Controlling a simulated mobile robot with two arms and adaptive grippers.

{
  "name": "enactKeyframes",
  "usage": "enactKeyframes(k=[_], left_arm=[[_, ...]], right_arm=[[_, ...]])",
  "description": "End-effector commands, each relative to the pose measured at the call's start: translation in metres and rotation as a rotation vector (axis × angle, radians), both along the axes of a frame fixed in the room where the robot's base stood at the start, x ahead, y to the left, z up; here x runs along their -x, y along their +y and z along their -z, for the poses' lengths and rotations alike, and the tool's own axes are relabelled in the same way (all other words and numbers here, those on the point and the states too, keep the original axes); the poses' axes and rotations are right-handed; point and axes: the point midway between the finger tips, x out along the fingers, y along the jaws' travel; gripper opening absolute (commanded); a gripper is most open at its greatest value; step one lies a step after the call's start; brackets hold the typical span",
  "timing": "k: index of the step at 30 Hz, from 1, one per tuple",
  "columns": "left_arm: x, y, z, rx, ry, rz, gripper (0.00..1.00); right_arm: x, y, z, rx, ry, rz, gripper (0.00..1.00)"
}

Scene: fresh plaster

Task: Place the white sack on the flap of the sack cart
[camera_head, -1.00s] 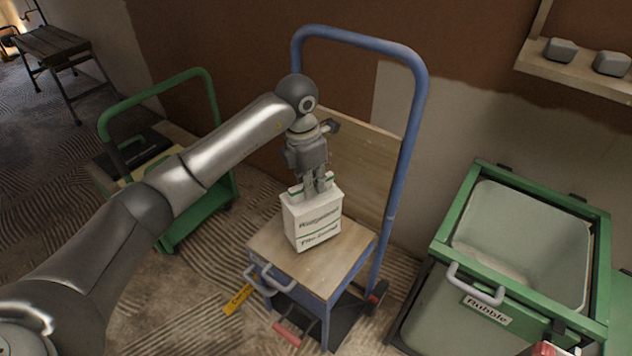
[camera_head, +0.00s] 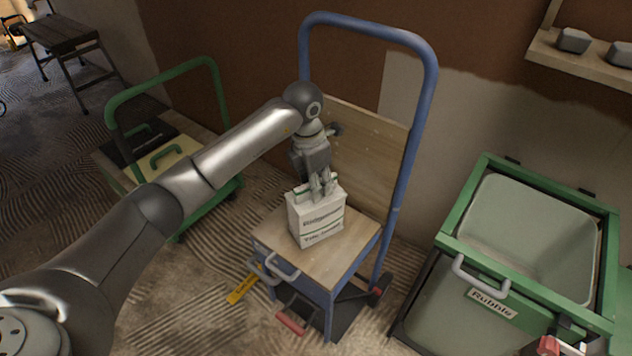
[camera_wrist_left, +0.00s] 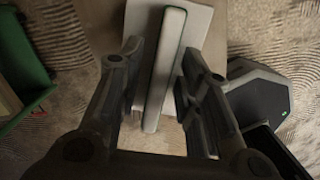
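The white sack (camera_head: 318,219), printed with dark lettering and green bands, stands upright on the wooden flap (camera_head: 345,248) of the blue sack cart (camera_head: 423,110). My left gripper (camera_head: 322,186) is directly above the sack, its fingers pointing down at the sack's top. In the left wrist view the sack's narrow top ridge (camera_wrist_left: 165,70) lies between the two fingers of my left gripper (camera_wrist_left: 160,60). Gaps show on both sides of the ridge, so the gripper looks open around it. My right gripper is not in view.
A green-framed rubble bin (camera_head: 530,235) stands to the right. A green trolley (camera_head: 213,205) stands to the left behind my left arm. A yellow tool (camera_head: 242,290) lies on the floor by the cart. A shelf (camera_head: 590,66) is at the upper right.

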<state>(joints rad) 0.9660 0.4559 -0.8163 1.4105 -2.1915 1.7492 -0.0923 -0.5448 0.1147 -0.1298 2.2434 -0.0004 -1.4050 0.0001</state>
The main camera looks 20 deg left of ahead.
Motion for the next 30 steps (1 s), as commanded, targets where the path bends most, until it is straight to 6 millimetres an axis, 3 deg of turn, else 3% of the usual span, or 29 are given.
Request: enactKeyframes(k=[11,24,30], left_arm=[[0.000,0.000,-0.005,0.000,-0.003,0.000,0.34],[0.007,0.008,-0.094,-0.001,-0.003,-0.001,0.34],[0.010,0.009,-0.116,0.000,-0.001,0.000,0.34]], right_arm=[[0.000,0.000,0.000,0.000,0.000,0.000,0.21],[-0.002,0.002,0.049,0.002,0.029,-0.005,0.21],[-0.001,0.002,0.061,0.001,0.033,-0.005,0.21]])
